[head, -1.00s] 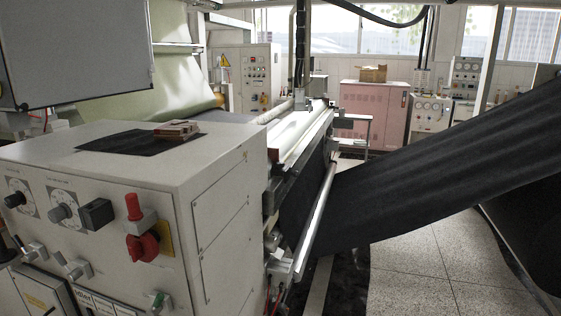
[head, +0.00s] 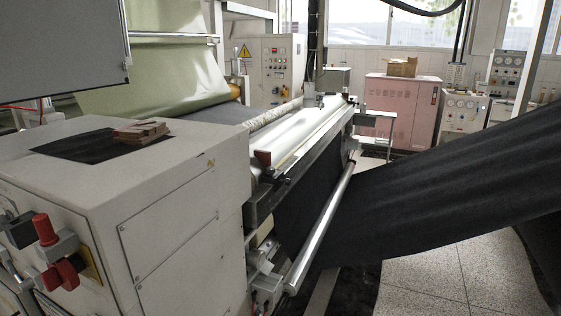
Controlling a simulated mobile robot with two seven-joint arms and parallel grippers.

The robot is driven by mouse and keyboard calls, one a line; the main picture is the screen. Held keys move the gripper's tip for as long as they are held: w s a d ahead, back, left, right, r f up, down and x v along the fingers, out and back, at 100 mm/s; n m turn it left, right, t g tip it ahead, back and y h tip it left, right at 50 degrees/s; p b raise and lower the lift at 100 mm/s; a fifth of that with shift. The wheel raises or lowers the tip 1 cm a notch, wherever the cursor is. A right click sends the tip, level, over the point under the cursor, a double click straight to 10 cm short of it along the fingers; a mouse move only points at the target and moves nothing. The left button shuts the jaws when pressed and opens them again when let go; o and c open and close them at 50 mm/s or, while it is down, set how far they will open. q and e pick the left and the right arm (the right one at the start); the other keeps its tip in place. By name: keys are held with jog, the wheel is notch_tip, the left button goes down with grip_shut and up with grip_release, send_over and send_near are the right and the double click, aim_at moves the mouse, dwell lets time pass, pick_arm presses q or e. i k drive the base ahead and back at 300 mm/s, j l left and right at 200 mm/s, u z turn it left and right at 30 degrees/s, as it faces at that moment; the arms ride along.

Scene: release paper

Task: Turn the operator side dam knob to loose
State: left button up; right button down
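A small dark red knob (head: 262,159) stands at the near end of the long coating machine (head: 300,140), just past the white control cabinet. It looks like a side dam knob, but I cannot read a label or tell whether it is tight or loose. Metal fittings (head: 266,284) sit lower on the same near end, below the dark sheet's edge. Neither of my grippers is in view.
A black sheet (head: 430,185) slopes across the right. Speckled floor (head: 430,275) shows at the lower right.

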aim_at(270, 170)
jog(key=i+l, duration=0.25)
jog(key=l, duration=0.15)
jog(key=i+l+u, duration=0.1)
jog(key=i+l, duration=0.4)
jog(key=l, duration=0.25)
jog(key=i+l+u, duration=0.1)
jog(key=l, duration=0.35)
jog(key=i+l, duration=0.35)
